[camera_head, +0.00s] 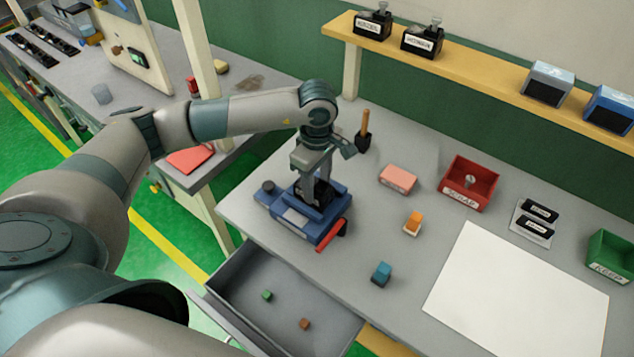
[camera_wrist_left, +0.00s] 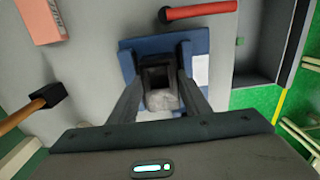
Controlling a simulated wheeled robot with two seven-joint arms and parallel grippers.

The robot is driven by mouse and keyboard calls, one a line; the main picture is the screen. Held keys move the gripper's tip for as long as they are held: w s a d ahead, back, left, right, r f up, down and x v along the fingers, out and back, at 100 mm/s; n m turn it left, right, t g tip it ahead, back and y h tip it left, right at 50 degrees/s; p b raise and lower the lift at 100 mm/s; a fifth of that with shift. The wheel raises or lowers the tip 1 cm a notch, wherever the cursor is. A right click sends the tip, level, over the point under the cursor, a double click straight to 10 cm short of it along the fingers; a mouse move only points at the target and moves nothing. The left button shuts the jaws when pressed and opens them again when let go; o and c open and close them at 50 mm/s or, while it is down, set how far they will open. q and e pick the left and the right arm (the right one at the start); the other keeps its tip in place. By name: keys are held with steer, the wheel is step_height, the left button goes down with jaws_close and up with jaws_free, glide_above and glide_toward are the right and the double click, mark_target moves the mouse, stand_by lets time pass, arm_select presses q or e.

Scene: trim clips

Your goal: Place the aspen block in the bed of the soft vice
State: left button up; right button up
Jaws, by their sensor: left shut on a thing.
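The blue soft vice (camera_head: 297,218) stands on the grey bench with its red handle (camera_head: 331,234) toward the front. My left gripper (camera_head: 312,190) points down over the vice's dark jaws. In the left wrist view its fingers (camera_wrist_left: 158,68) are shut on a pale grey block (camera_wrist_left: 163,100), which appears to be the aspen block. The blue vice (camera_wrist_left: 198,45) lies beneath. The block is mostly hidden in the head view, and I cannot tell whether it touches the bed. My right gripper is not in view.
An open drawer (camera_head: 245,310) holds a green cube and a brown cube. A mallet (camera_head: 364,135), pink block (camera_head: 397,179), orange block (camera_head: 413,223) and teal block (camera_head: 381,273) stand around the vice. A red scrap bin (camera_head: 458,198), white sheet (camera_head: 520,297) and green bin (camera_head: 604,262) lie right.

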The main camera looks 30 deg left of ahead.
mark_target(318, 187)
arm_select(q)
steer(key=o, duration=1.1)
steer(key=shift+o, duration=0.2)
steer(key=shift+r, duration=0.1)
steer(key=shift+r+p, duration=0.15)
steer(key=shift+p, duration=0.2)
step_height(318, 187, up, 12)
steer(key=b, duration=0.5)
steer(key=shift+b, duration=0.4)
